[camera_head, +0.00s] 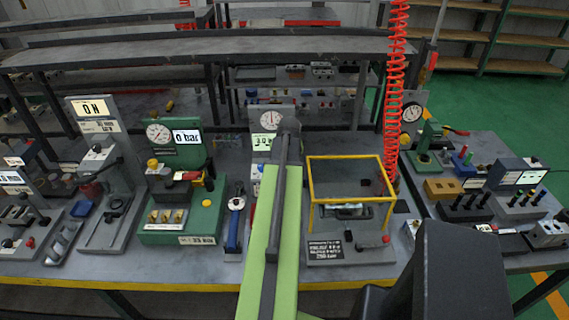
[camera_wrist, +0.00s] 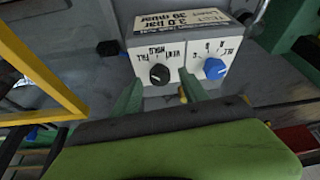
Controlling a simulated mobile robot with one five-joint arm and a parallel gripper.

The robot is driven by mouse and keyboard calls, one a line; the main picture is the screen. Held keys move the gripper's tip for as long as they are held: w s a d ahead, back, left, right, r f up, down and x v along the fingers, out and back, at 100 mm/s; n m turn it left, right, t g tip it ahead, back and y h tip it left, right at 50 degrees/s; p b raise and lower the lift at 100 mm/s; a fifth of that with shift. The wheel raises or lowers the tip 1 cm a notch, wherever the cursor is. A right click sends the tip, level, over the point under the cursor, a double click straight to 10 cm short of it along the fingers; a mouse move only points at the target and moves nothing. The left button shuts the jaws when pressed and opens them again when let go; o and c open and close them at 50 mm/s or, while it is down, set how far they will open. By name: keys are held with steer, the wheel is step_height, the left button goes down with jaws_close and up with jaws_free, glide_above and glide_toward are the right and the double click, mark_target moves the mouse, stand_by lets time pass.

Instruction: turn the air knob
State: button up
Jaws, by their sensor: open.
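In the wrist view a grey block with white front plates carries a black knob (camera_wrist: 159,75) and a blue knob (camera_wrist: 215,68). The lettering appears upside down; the black knob's plate seems to read vent, hold, fill. I cannot read the word "air" on either. My gripper (camera_wrist: 160,80) is open, its two green fingers pointing at the block. In the picture the fingertips lie left and right of the black knob; contact cannot be told. The right fingertip is between the two knobs. In the head view my arm hides the gripper and both knobs.
A yellow frame (camera_head: 351,158) stands right of my arm, and its bar (camera_wrist: 40,65) shows at the wrist view's left. A green gauge block (camera_head: 180,150) stands left of the arm. A red coiled hose (camera_head: 396,80) hangs behind the frame. Several other devices crowd the bench.

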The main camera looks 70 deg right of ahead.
steer(key=p+v, duration=1.4)
steer(key=v, duration=0.2)
steer(key=shift+s+a+r+p, duration=0.2)
steer(key=shift+a+r+p, duration=0.1)
steer(key=shift+p, duration=0.1)
steer(key=shift+d, duration=0.1)
